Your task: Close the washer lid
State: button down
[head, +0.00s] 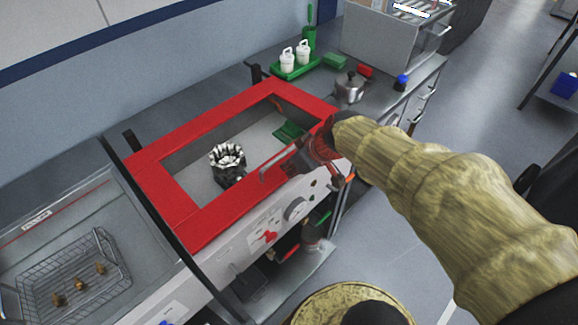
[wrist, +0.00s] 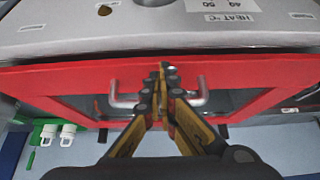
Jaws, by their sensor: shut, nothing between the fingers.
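The washer lid (head: 165,205) is a red frame around a clear window, lying over the washer's basin in the head view. Its red frame also fills the middle of the wrist view (wrist: 60,80). A grey bar handle (wrist: 122,101) is on the lid's front part. My gripper (wrist: 164,72) is shut and empty, its fingertips over the red front strip between the two ends of the handle. In the head view my gripper (head: 298,160) is at the lid's front right. Whether it touches the lid, and whether the lid is fully down, I cannot tell.
A dark metal housing (head: 228,168) shows through the window. A wire basket (head: 75,275) with small brass parts is at the left. A green tray (head: 295,68) with white bottles and a steel pot (head: 350,88) stand behind. The washer's front panel (head: 255,232) has a dial and red knob.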

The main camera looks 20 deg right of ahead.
jog(key=shift+s+f+b, duration=0.15)
jog(key=shift+f+b, duration=0.65)
jog(key=shift+f, duration=0.3)
jog(key=shift+s+f+b, duration=0.15)
jog(key=shift+f+b, duration=0.65)
jog(key=shift+f, duration=0.25)
